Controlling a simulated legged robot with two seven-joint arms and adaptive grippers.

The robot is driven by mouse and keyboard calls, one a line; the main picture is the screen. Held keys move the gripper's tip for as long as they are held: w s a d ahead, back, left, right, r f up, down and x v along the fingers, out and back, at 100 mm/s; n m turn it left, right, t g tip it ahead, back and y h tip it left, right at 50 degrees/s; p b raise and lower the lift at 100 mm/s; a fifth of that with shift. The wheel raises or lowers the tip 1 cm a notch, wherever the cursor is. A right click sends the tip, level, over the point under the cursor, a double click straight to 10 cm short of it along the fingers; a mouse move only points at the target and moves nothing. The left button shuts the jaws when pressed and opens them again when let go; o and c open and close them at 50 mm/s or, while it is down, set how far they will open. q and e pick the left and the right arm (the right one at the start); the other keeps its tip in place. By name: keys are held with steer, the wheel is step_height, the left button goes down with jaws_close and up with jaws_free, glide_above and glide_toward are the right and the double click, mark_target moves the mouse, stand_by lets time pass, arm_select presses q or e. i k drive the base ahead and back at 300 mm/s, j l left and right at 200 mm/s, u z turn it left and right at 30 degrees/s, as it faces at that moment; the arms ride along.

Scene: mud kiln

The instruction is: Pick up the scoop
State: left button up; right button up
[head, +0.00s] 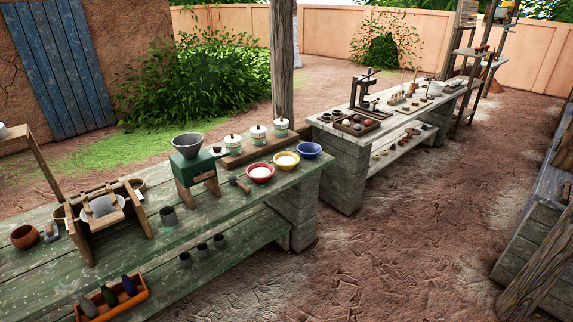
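A small grey tool with a short handle (239,184), which looks like the scoop, lies on the green plank table (250,205). It is between the green mill with the grey funnel (187,176) and the red bowl of white powder (260,173). It is small in the picture, so I cannot make out its exact shape. Neither of my grippers is in view, and nothing is seen touching the tool.
A yellow bowl (286,161), a blue bowl (309,151) and lidded white jars (258,134) stand near the tool. A wooden post (283,60) rises behind the table. The dirt floor in front is clear.

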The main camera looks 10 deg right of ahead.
mark_target(239, 185)
steer(key=i+j, duration=0.1)
steer(key=i, duration=0.75)
steer(key=l+z, duration=0.05)
